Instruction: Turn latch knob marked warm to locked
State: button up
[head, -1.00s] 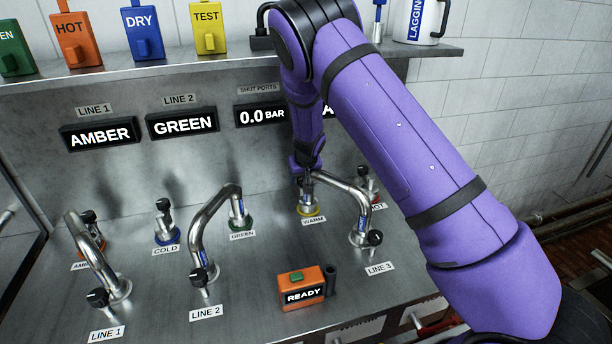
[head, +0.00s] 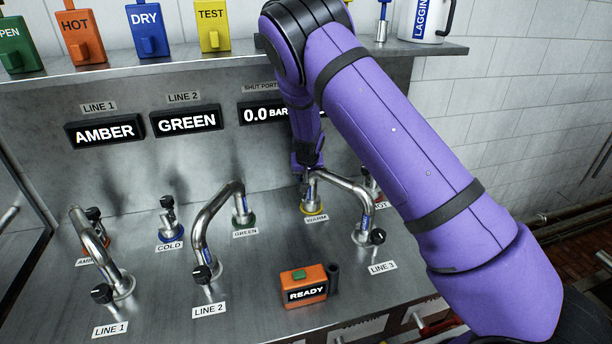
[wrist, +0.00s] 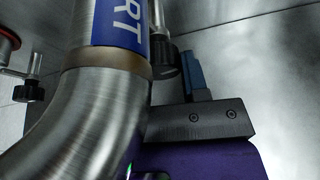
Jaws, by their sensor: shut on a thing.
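The warm port (head: 312,207) stands on the steel bench, with a yellow ring at its base and a WARM label (head: 316,219) in front. My gripper (head: 307,177) reaches down to its top from behind and is shut on the latch knob there. The fingers hide most of the knob in the head view. In the wrist view, a dark knob (wrist: 164,66) on a metal stem sits against my gripper's blue finger (wrist: 190,72). The knob's turn position cannot be read. The bent LINE 3 pipe (head: 345,186) meets the port, and a pipe fills the left of the wrist view (wrist: 92,115).
The LINE 2 pipe (head: 208,215) ends at the green port (head: 242,210). The LINE 1 pipe (head: 95,245) is at left, the cold port (head: 169,222) stands free. An orange READY box (head: 303,287) sits in front. A shelf (head: 180,68) runs above.

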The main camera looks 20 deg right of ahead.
jog(key=shift+m+h, duration=0.4)
jog(key=shift+m, duration=0.6)
jog(key=o, duration=0.9)
jog(key=v, duration=1.1)
jog(key=shift+w, duration=0.1)
